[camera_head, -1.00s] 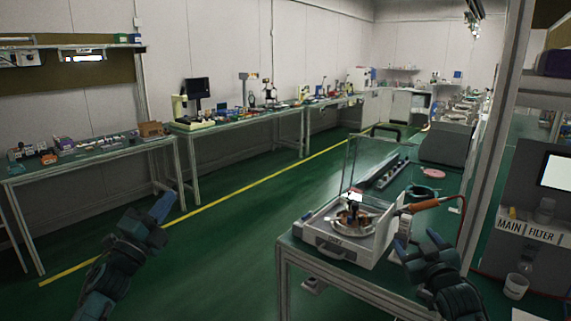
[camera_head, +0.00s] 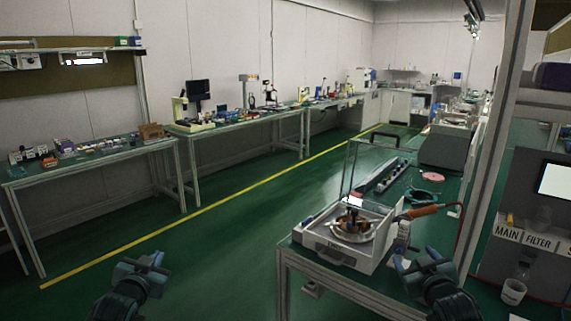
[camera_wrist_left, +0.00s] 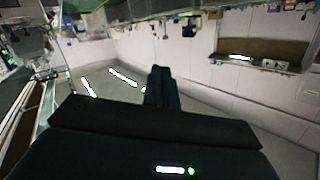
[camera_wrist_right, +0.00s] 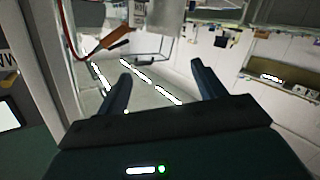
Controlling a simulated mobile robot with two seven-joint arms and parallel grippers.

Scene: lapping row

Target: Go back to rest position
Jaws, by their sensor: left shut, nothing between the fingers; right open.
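My left gripper (camera_head: 150,262) is low at the left of the head view, over the green floor, away from every bench. In the left wrist view its fingers (camera_wrist_left: 160,88) are together with nothing between them. My right gripper (camera_head: 414,256) is at the near right corner of the green-topped bench, beside the open white case. In the right wrist view its two fingers (camera_wrist_right: 160,85) stand wide apart and the gap is empty.
The white case (camera_head: 335,254) with a round metal dish (camera_head: 352,231) stands on the near bench (camera_head: 372,294). An orange-handled tool (camera_head: 424,211) lies behind it. A metal post (camera_head: 487,150) rises at right. The floor (camera_head: 235,235) at left is clear.

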